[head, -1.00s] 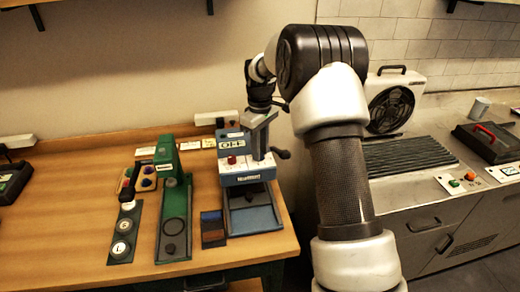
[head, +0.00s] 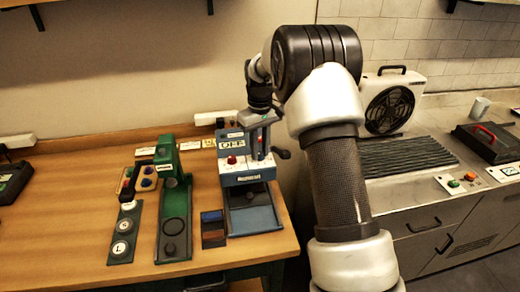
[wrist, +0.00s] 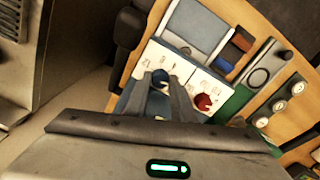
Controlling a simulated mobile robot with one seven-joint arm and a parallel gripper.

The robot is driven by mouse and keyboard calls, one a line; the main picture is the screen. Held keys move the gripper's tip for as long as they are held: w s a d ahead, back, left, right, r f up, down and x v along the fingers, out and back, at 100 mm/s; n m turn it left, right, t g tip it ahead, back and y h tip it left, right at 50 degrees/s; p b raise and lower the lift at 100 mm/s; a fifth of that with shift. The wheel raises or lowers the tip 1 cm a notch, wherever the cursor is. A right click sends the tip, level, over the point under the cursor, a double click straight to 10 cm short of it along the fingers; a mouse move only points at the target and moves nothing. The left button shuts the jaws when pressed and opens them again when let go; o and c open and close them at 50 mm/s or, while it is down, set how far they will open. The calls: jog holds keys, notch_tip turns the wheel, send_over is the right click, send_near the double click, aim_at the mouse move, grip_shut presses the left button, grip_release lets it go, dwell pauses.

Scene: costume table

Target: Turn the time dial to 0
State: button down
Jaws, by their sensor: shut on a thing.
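The blue-grey press machine (head: 249,179) stands on the wooden table, with a display reading OFF (head: 232,145). In the wrist view, a blue dial (wrist: 161,77) and a red dial (wrist: 204,101) sit on its white front panel. The red dial also shows in the head view (head: 232,160). My gripper (wrist: 162,82) is at the panel with its fingers on either side of the blue dial, shut on it. In the head view my gripper (head: 258,150) hides the blue dial.
A black lever (head: 283,154) sticks out at the machine's right side. A green press (head: 174,215) and a strip of round dies (head: 124,230) stand to the left. A fan (head: 391,105) stands on the right counter.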

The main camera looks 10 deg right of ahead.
aim_at(260, 153)
jog(key=c, duration=1.5)
grip_release()
jog(key=shift+r, duration=0.15)
notch_tip(260, 153, up, 17)
jog(key=shift+r, duration=0.15)
